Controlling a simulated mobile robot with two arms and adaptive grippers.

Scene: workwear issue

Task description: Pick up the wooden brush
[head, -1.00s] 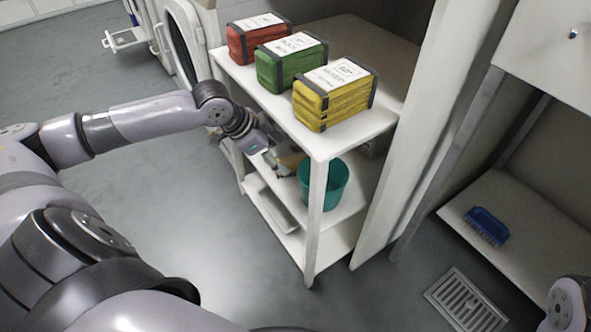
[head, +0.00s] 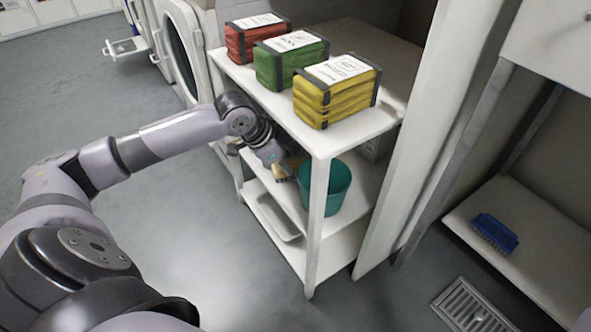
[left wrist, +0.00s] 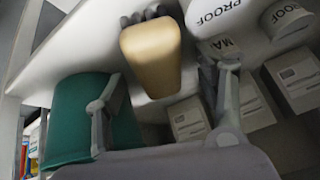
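The wooden brush (left wrist: 151,55) shows in the left wrist view as a tan block with dark bristles at its far end. In the head view a small part of it (head: 284,172) shows on the cart's middle shelf, partly hidden by my left gripper. My left gripper (left wrist: 168,80) is open, with one finger on each side of the brush in the wrist view. Whether a finger touches it I cannot tell. In the head view this gripper (head: 270,155) reaches in under the cart's top shelf. My right gripper is not in view.
A teal bucket (head: 326,190) stands close beside the brush. White boxes (left wrist: 293,80) and white containers marked PROOF (left wrist: 215,16) lie beyond. Red, green and yellow packs (head: 335,92) sit on the cart top (head: 345,140). A blue brush (head: 494,233) lies on a separate right-hand shelf.

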